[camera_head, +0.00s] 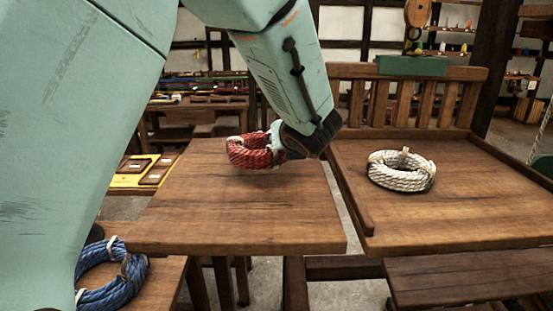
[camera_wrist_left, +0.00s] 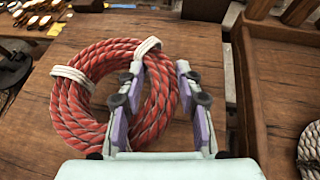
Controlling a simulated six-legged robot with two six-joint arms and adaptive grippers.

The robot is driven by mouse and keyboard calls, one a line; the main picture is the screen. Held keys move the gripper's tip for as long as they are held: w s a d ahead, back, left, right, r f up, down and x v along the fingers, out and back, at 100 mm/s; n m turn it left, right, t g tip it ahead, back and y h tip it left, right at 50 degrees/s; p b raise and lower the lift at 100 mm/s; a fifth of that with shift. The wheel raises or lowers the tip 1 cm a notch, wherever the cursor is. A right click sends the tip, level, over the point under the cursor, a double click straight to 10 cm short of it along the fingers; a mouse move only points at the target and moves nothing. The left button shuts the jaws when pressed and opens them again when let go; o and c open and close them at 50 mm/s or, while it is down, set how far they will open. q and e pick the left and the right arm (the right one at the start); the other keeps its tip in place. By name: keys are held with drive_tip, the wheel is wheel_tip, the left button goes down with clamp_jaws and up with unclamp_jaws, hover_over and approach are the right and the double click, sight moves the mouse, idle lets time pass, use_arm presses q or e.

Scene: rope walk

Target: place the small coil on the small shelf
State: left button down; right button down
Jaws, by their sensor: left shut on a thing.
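A red rope coil (camera_head: 250,151) with white ties is at the far part of the middle wooden table. My left gripper (camera_head: 278,143) reaches it from the right and above. In the left wrist view, my left gripper (camera_wrist_left: 158,95) is shut on the right side of the red coil (camera_wrist_left: 72,104), with one finger inside the ring and one outside. A shadow lies under the coil; I cannot tell whether it touches the table. I cannot tell which surface is the small shelf. My right gripper is not in view.
The middle table (camera_head: 235,222) is otherwise bare. A white coil (camera_head: 401,170) lies on the railed bench (camera_head: 460,205) at right, behind a raised wooden edge. A blue coil (camera_head: 123,280) lies on a lower surface at lower left. A yellow tray (camera_head: 127,181) stands behind at left.

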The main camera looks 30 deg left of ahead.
sight(280, 154)
use_arm(q)
drive_tip(key=f, duration=0.3)
drive_tip(key=shift+s+a, duration=0.2)
drive_tip(key=shift+s, duration=0.2)
drive_tip(key=shift+s+f, duration=0.1)
drive_tip(key=shift+w+d+f, duration=0.1)
drive_tip(key=shift+w+d, duration=0.05)
drive_tip(key=shift+w, duration=0.05)
drive_tip(key=c, duration=1.2)
unclamp_jaws()
drive_tip(key=shift+w+f, duration=0.15)
drive_tip(key=shift+f, duration=0.05)
drive_tip(key=o, duration=0.3)
drive_tip(key=shift+s+r, duration=0.15)
drive_tip(key=shift+s, duration=0.1)
drive_tip(key=shift+o, duration=0.2)
drive_tip(key=shift+s, duration=0.1)
